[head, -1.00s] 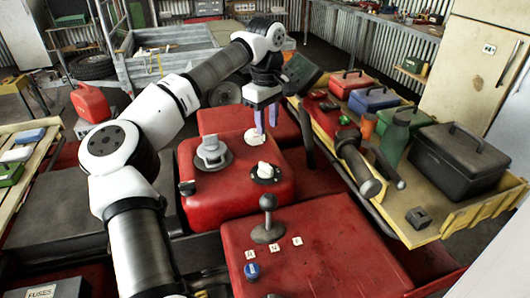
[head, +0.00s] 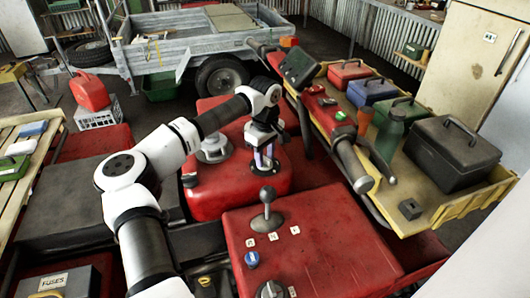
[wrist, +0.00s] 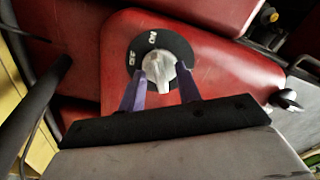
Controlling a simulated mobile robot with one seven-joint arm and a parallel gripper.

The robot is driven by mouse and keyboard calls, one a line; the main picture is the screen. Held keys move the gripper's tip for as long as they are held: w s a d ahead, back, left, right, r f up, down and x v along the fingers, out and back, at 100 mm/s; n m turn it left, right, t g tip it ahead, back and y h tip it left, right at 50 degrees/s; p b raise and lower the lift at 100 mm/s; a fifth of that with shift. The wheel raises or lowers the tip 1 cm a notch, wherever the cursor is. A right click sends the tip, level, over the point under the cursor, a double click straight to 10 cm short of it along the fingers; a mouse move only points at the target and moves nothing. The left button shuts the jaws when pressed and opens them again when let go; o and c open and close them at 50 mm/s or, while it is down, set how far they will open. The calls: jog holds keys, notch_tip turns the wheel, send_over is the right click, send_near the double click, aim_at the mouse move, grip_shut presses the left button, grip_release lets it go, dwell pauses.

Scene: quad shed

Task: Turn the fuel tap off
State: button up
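The fuel tap knob (wrist: 160,70) is pale grey, on a round black dial (wrist: 178,47) with white lettering, set in the red tank (wrist: 225,62). In the wrist view the knob's pointed end faces down the picture, between the two purple fingers. My gripper (wrist: 161,88) is open, with one finger on each side of the knob; I cannot tell if either touches it.
A grey filler cap (head: 213,150) stands on the tank left of my gripper. A yellow-sided tray (head: 450,220) with tools and boxes lies to the right.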

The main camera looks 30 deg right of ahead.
grip_shut()
jog(key=shift+n+b, duration=0.4)
jog(key=shift+b, duration=0.05)
jog(key=n+b, duration=0.3)
jog(key=shift+f+n, duration=0.15)
jog(key=shift+n, duration=0.25)
jog(key=n+b, duration=0.2)
jog(key=n, duration=0.2)
jog(key=shift+n+b, duration=0.7)
jog(key=shift+n, duration=0.9)
jog(key=shift+r, duration=0.2)
